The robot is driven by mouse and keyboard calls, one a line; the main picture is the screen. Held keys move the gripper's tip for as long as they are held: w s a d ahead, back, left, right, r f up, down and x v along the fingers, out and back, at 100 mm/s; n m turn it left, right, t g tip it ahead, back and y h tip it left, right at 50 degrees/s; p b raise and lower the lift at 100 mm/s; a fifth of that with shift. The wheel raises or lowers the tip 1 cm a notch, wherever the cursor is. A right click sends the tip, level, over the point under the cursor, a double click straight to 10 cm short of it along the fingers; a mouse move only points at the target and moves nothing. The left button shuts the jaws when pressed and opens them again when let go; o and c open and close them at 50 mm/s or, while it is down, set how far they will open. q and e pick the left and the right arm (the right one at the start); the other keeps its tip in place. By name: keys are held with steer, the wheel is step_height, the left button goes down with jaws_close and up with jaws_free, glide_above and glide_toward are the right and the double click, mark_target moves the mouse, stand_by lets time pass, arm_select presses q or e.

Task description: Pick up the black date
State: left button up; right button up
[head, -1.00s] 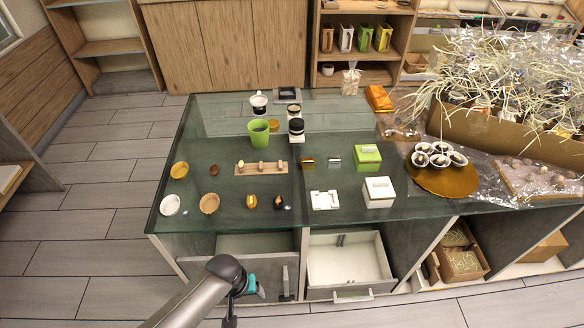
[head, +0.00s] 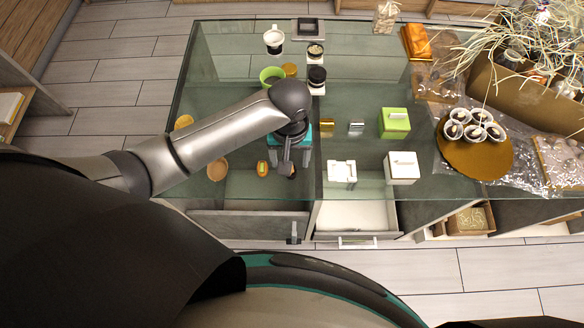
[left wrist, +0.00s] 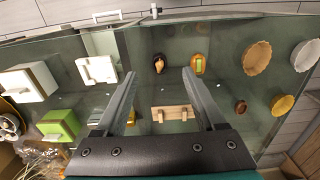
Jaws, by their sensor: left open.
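The black date (left wrist: 159,64) is a small dark oval piece with a pale orange part at one end. It lies on the glass counter, and in the head view it shows at the tip of my left gripper (head: 284,163), partly hidden (head: 292,173). In the left wrist view my left gripper (left wrist: 160,73) is open and empty. The black date lies just beyond and between its two fingertips, with no contact visible. An orange-brown date with a green strip (left wrist: 198,65) lies to its right in that view. My right gripper is not in view.
A wooden rack with pale pieces (left wrist: 172,113) lies beneath my left gripper. Fluted cups (left wrist: 257,57) and a brown oval piece (left wrist: 240,106) lie to one side. White boxes (head: 402,168) and a green box (head: 394,123) stand to the other. An open drawer (head: 352,216) is below the counter.

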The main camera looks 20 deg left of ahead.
mark_target(291, 178)
arm_select(q)
steer(key=f+b, duration=0.2)
steer(key=f, duration=0.8)
steer(key=shift+w+f, duration=0.1)
steer(key=shift+w, duration=0.1)
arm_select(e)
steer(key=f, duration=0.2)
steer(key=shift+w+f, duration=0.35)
arm_select(q)
steer(key=c, duration=1)
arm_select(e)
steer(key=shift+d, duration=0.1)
